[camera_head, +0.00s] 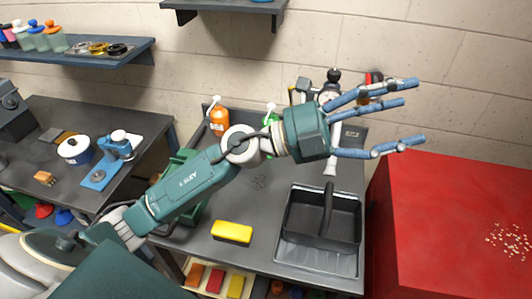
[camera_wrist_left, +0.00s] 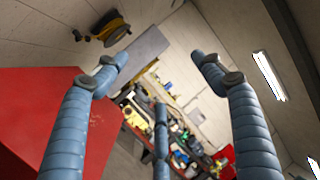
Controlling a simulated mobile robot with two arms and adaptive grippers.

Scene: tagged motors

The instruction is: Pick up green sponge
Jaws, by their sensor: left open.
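I cannot make out a green sponge in either view. A yellow block (camera_head: 232,232), perhaps a sponge, lies on the dark workbench (camera_head: 258,205) near its front edge. My left gripper (camera_head: 412,110) is open and empty, raised high at the right with its blue fingers spread toward the right. It is well away from the yellow block. In the left wrist view the open fingers (camera_wrist_left: 160,75) frame only the distant room. My left arm hides part of the bench. My right gripper is not in view.
A black tote (camera_head: 345,222) with a handle stands in a tray on the bench's right. An orange bottle (camera_head: 219,121) is at the back. A green case (camera_head: 190,165) sits partly behind my arm. A large red cabinet (camera_head: 450,220) stands right. Mid-bench is mostly clear.

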